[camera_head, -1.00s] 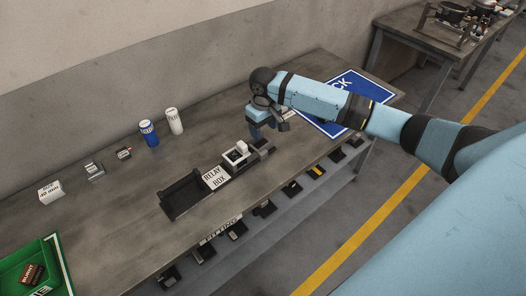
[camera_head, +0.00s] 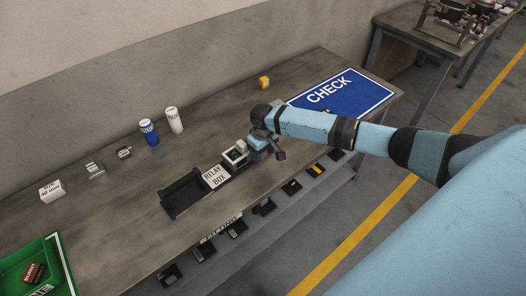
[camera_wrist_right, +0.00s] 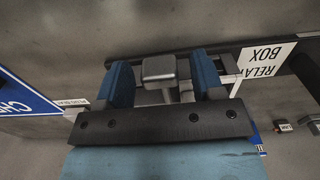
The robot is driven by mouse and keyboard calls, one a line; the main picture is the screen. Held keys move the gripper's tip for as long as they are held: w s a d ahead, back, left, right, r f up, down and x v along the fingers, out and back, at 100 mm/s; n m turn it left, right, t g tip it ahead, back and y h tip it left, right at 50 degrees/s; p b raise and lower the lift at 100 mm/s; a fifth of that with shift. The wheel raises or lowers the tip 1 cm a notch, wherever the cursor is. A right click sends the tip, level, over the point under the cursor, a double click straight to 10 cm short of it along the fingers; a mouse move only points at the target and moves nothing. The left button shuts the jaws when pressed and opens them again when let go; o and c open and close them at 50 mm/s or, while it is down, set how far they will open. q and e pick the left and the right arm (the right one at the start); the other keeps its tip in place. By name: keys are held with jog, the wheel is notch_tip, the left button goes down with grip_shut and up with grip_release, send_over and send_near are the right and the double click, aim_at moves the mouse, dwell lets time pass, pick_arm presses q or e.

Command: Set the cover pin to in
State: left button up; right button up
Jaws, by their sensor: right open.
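The relay box fixture, with its white "RELAY BOX" label (camera_head: 216,176), sits on the bench; the label also shows in the right wrist view (camera_wrist_right: 268,62). A white block with a dark opening (camera_head: 235,153) stands beside the label. My right gripper (camera_head: 261,150) is low over the bench, just right of that block. In the right wrist view, the gripper (camera_wrist_right: 164,80) is open, with a blue finger on either side of a grey square-headed pin (camera_wrist_right: 159,68), apparently the cover pin. I cannot tell whether the fingers touch it. In the head view my gripper hides this pin. My left gripper is out of view.
A dark open tray (camera_head: 181,195) lies left of the label. A blue CHECK mat (camera_head: 345,94) and yellow cube (camera_head: 264,82) are at the far right. Blue (camera_head: 148,132) and white (camera_head: 174,120) cans stand at the back. A green tray (camera_head: 55,262) is at the left.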

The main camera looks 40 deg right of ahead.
grip_shut()
jog(key=shift+w+a, duration=0.2)
jog(key=shift+w, duration=1.35)
grip_release()
jog(key=shift+r, duration=0.1)
notch_tip(320, 180, up, 14)
jog(key=shift+b, duration=0.45)
jog(key=shift+f, duration=0.25)
